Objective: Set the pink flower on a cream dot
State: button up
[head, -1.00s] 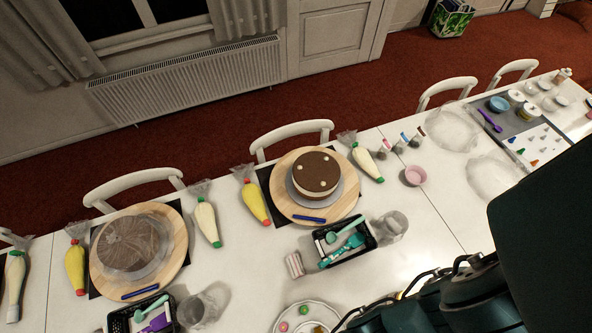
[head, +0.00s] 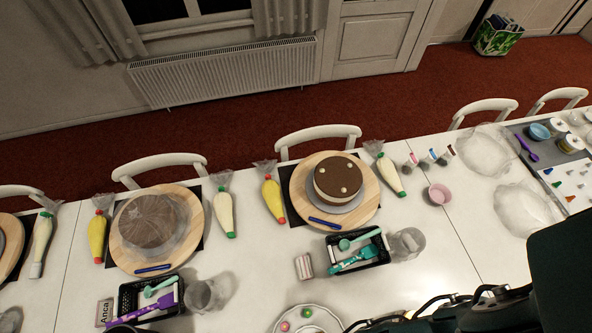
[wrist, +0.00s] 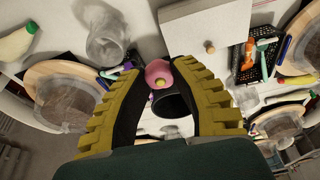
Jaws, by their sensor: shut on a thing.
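My gripper (wrist: 160,75) shows in the wrist view with yellow ribbed fingers. It is shut on a rounded pink thing with a small yellowish spot, which I take for the pink flower (wrist: 158,71). Its petals are too small to make out. My gripper is outside the head view; only dark parts of my arm show at lower right.
A white plate (head: 333,320) with pink and green pieces lies at the bottom. A black tool tray (head: 376,262), a clear cup (head: 407,243) and a striped box (head: 304,266) stand before the cake. Piping bags (head: 272,200) flank it. A covered cake (head: 152,222) stands left.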

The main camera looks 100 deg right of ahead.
jog(key=d+f+n+b, duration=0.2)
jog(key=d+f+b, duration=0.45)
jog(key=d, duration=0.75)
jog(key=s+d+f+m+b, duration=0.2)
jog(key=s+d, duration=0.1)
jog(key=d, duration=1.1)
jog(key=r+m+h+b, duration=0.1)
jog(key=m+h+b, duration=0.1)
jog(key=m+b, duration=0.75)
send_over(321, 170)
jog(key=shift+g, duration=0.4)
jog(key=f, duration=0.6)
jog(key=f+b, duration=0.1)
jog(key=f, duration=0.2)
jog(key=shift+s+a+f, duration=0.25)
jog(key=shift+s+f, duration=0.05)
